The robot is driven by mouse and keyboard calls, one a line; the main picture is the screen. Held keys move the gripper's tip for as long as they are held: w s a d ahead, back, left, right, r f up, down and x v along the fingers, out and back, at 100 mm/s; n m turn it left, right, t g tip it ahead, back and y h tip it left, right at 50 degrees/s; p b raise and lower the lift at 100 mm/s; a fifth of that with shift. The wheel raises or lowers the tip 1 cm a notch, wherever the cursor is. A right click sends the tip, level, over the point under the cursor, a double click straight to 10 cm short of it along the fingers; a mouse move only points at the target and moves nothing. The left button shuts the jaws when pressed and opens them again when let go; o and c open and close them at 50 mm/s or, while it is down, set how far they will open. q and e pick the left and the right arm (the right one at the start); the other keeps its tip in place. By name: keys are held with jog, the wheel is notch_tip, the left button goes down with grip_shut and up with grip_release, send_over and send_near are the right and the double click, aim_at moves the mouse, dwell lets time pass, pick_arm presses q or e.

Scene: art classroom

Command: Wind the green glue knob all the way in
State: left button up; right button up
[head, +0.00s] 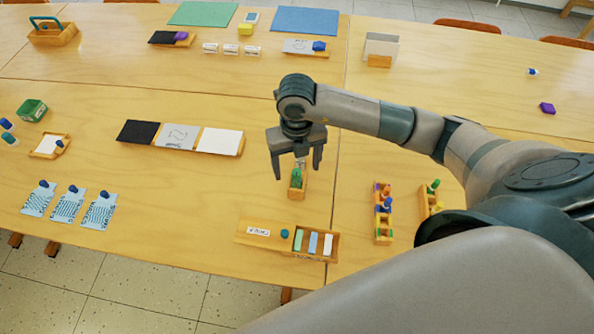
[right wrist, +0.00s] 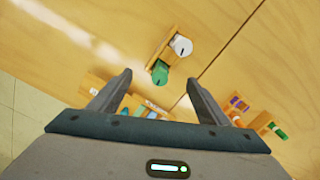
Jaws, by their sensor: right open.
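The green glue knob (head: 296,182) is on a small wooden holder (head: 297,193) on the table, below my right gripper (head: 297,174). In the right wrist view the green knob (right wrist: 159,73) has a dark mark on its face and shows between and beyond the fingertips. A white knob (right wrist: 181,45) with a dark mark sits beside it on the same holder. My right gripper is open and empty, its fingers pointing down around the holder in the picture; I see no contact. How far the green knob is wound cannot be told. My left gripper is not in view.
A wooden box (head: 250,232) with coloured sticks stands nearer the front edge. A wooden rack (head: 384,226) with coloured pieces is to the right. A row of black, grey and white cards (head: 220,141) lies left. Bare table surrounds the holder.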

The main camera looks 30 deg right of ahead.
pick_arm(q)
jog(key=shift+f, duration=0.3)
pick_arm(e)
jog(key=shift+f, duration=0.35)
jog(key=shift+c, duration=0.6)
jog(key=c, duration=1.4)
pick_arm(q)
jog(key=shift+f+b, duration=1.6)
jog(key=shift+b, duration=0.25)
pick_arm(e)
jog(key=shift+n, duration=2)
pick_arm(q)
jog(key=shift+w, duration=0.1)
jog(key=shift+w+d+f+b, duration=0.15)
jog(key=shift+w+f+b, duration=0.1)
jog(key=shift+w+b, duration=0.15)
pick_arm(e)
jog(key=shift+n, duration=0.3)
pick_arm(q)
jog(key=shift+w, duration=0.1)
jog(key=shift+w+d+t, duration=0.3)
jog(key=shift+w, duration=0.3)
pick_arm(e)
jog(key=shift+n, duration=0.3)
